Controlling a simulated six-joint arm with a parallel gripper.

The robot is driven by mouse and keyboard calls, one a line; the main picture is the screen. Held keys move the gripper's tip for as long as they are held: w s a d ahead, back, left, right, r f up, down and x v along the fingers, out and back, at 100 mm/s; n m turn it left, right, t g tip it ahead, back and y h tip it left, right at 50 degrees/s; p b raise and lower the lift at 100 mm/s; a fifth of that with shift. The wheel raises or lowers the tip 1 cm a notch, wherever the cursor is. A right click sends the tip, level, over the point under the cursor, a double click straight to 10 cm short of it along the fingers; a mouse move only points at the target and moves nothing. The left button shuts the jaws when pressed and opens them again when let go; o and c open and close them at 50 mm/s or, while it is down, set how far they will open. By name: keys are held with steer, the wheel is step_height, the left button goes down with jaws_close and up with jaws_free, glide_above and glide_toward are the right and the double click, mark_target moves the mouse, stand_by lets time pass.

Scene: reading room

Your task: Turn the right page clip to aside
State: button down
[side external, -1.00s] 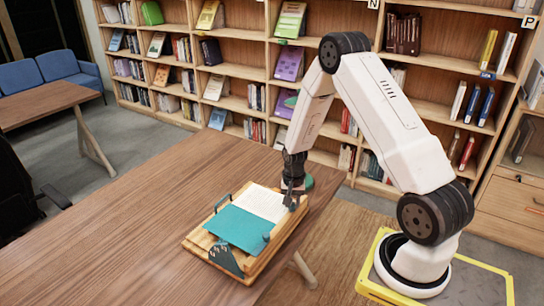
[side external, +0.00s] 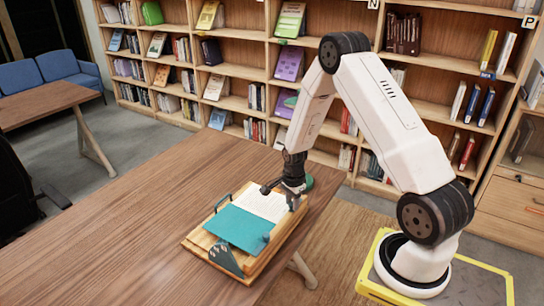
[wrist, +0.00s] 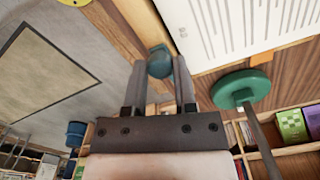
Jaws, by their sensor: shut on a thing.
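A wooden book stand (side external: 262,268) lies on the table with an open white page (side external: 264,202) and a teal sheet (side external: 236,226) on it. My gripper (side external: 291,203) is low at the stand's far right edge, beside the page. In the wrist view my gripper's fingers (wrist: 160,78) are shut on a rounded teal knob (wrist: 160,62), apparently that of a page clip. The knob sits beside the page's corner; the rest of the clip is hidden. Another teal knob (side external: 266,238) stands at the stand's near right.
A dark loop (side external: 221,203) stands at the stand's left edge. A green disc on a dark stem (wrist: 240,88) is close to my gripper on the right in the wrist view. The table (side external: 130,225) left of the stand is clear. Bookshelves stand behind.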

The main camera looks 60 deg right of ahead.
steer(key=shift+a, duration=0.1)
stand_by(0.5)
steer(key=shift+c, duration=2)
jaws_free()
steer(key=shift+r, duration=0.15)
steer(key=shift+r, duration=3.75)
